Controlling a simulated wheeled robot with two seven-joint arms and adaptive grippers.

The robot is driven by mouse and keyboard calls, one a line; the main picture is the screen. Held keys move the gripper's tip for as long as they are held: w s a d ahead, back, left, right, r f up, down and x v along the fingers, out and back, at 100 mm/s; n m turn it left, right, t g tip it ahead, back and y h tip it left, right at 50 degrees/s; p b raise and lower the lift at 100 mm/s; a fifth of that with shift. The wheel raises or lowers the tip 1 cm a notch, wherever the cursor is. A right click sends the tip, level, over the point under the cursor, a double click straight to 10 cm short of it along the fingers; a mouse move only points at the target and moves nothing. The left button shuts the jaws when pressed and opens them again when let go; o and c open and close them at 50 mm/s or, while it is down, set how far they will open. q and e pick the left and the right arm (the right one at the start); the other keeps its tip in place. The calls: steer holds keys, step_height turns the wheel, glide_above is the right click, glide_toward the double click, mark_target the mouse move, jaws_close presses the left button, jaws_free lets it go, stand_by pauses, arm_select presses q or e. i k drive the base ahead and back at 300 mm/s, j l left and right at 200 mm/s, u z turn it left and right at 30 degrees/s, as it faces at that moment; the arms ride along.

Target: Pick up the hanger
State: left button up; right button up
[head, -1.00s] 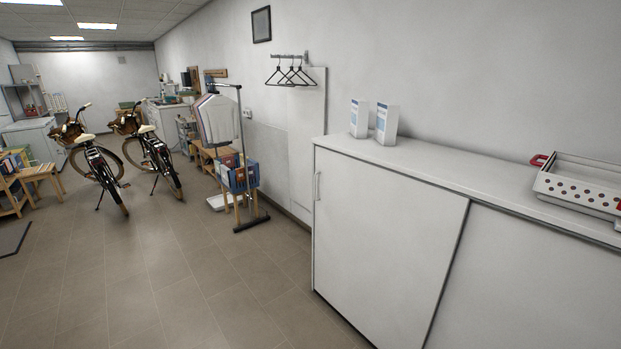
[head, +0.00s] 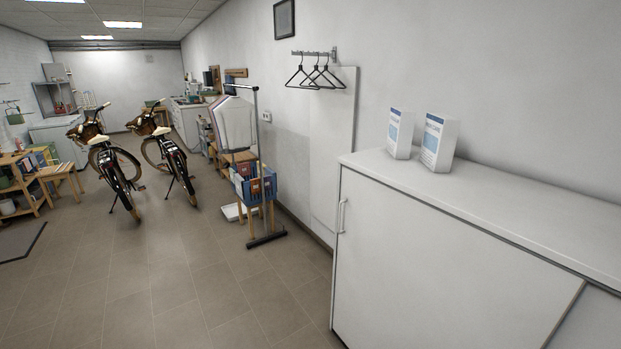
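Several black hangers (head: 318,77) hang side by side from a short wall rail (head: 312,54) on the right-hand wall, above a pale wall panel. They are empty and apart from me, beyond the near white cabinet. Neither of my grippers shows in the head view, so their state is hidden.
A white cabinet (head: 440,255) with two white-and-blue boxes (head: 437,143) on top fills the right foreground. A clothes rack (head: 262,190) with shirts and a blue crate (head: 256,186) stand by the wall. Two bicycles (head: 120,180) stand further left. The tiled floor (head: 190,280) ahead is clear.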

mark_target(300, 67)
steer(key=i+l+u, duration=0.1)
steer(key=i+u, duration=0.4)
steer(key=i, duration=0.4)
steer(key=i+u, duration=0.25)
steer(key=i, duration=0.55)
steer(key=i+z, duration=0.65)
steer(key=z, duration=0.3)
steer(key=i+z, duration=0.2)
steer(key=z, duration=0.25)
steer(key=i+z, duration=0.45)
steer(key=z, duration=0.2)
